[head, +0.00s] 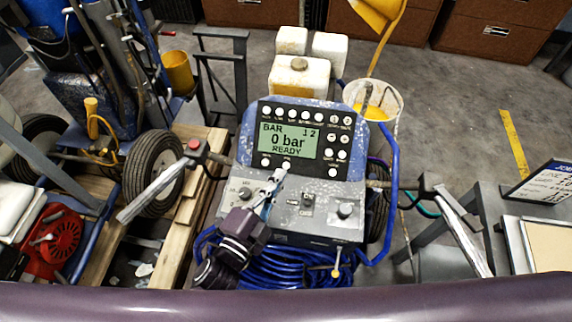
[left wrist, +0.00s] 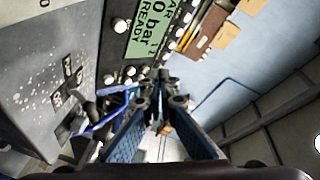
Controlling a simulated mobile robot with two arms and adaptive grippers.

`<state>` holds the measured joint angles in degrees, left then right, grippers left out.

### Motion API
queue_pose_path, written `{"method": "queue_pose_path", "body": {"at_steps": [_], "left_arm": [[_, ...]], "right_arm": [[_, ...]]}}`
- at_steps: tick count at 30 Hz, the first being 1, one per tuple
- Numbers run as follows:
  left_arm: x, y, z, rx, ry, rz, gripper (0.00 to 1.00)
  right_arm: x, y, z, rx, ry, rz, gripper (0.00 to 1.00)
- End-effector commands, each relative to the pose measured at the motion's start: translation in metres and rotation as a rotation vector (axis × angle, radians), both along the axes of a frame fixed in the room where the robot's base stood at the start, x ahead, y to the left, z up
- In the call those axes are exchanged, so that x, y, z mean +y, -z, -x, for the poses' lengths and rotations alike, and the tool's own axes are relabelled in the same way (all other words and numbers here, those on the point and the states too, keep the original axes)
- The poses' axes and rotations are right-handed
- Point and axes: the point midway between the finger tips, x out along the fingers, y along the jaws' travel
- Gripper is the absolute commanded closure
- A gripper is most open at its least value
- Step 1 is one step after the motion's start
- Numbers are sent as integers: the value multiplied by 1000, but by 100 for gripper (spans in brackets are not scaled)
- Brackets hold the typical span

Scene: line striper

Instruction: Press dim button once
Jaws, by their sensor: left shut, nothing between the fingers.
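Contact cannot be told. In the left wrist view, the shut fingers (left wrist: 163,88) point toward the panel beside the display (left wrist: 150,35). My right gripper is not in view.
Below the panel is a grey box with knobs (head: 344,210) and switches. Blue hose (head: 290,263) is coiled beneath it. A handle with a red button (head: 193,145) sticks out on the left, another handle (head: 430,187) on the right. A white bucket (head: 376,100) stands behind.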

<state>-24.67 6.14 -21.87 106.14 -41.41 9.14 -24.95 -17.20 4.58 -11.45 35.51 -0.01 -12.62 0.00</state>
Motion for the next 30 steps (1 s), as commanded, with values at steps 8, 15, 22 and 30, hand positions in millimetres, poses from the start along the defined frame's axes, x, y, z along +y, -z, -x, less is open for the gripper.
{"method": "queue_pose_path", "body": {"at_steps": [8, 15, 22, 30], "left_arm": [[-1, 10, -7, 1, -1, 1, 100], [-6, 35, -30, 0, -1, 1, 100], [-10, 54, -51, 0, -1, 1, 100], [-12, 62, -61, 1, -1, 2, 100]], "right_arm": [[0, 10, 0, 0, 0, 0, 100], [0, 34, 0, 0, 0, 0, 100], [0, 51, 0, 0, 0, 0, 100], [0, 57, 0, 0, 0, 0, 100]]}}
